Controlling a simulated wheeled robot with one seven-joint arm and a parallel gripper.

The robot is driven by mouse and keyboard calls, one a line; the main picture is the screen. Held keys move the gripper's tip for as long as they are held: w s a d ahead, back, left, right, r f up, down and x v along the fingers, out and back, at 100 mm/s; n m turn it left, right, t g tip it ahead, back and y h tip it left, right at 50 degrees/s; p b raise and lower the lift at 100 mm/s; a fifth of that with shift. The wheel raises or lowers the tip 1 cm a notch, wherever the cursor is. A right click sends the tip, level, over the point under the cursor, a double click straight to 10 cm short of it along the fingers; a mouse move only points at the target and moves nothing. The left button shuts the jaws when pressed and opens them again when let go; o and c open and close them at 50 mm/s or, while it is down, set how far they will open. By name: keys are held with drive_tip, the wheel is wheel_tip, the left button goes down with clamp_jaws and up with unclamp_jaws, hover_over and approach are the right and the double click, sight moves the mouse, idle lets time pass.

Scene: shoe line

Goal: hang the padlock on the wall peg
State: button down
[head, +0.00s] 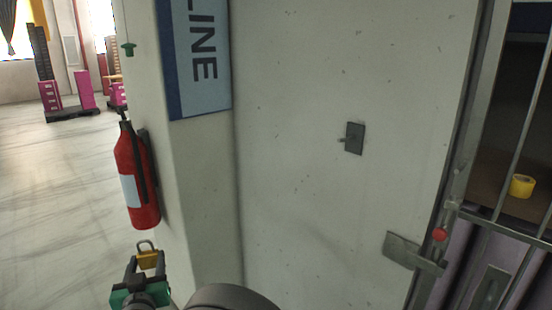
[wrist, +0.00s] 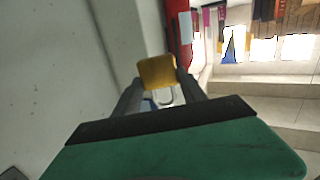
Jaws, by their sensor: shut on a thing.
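A brass padlock (head: 148,259) is held between the fingers of my gripper (head: 146,264), low at the left of the head view. Its grey shackle points up there. In the wrist view the yellow padlock body (wrist: 156,71) sits between the fingertips of my gripper (wrist: 160,84), with part of the shackle showing below it. The wall peg (head: 354,138) is a small stub on a dark rectangular plate on the pale wall, up and to the right of my gripper. Nothing hangs on it.
A red fire extinguisher (head: 136,175) hangs on the pillar just above the padlock. A metal barred gate with a latch (head: 402,250) and a red knob (head: 439,234) is at the right. A yellow roll (head: 521,186) lies behind the bars. The wall around the peg is clear.

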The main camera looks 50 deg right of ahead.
drive_tip(key=s+d+r+m+g+h+p, duration=0.1)
drive_tip(key=s+d+r+m+g+h, duration=0.4)
drive_tip(key=s+d+r, duration=0.55)
drive_tip(key=s+d+r+m+g+h+p, duration=0.1)
drive_tip(key=s+d+r+m+g+h, duration=0.15)
drive_tip(key=s+d+r+g, duration=0.8)
drive_tip(key=s+d+r+m+g, duration=0.2)
drive_tip(key=s+d+r+m, duration=0.15)
drive_tip(key=s+d, duration=0.4)
drive_tip(key=shift+t, duration=0.25)
drive_tip(key=d+p, duration=0.1)
drive_tip(key=d, duration=0.2)
drive_tip(key=d+f+p, duration=0.1)
drive_tip(key=d, duration=0.3)
drive_tip(key=d+f+p, duration=0.1)
drive_tip(key=d, duration=0.3)
drive_tip(key=shift+s, duration=0.35)
drive_tip(key=shift+d+f+b, duration=0.2)
drive_tip(key=shift+d+b, duration=0.05)
drive_tip(key=shift+b, duration=0.05)
drive_tip(key=shift+r, duration=0.1)
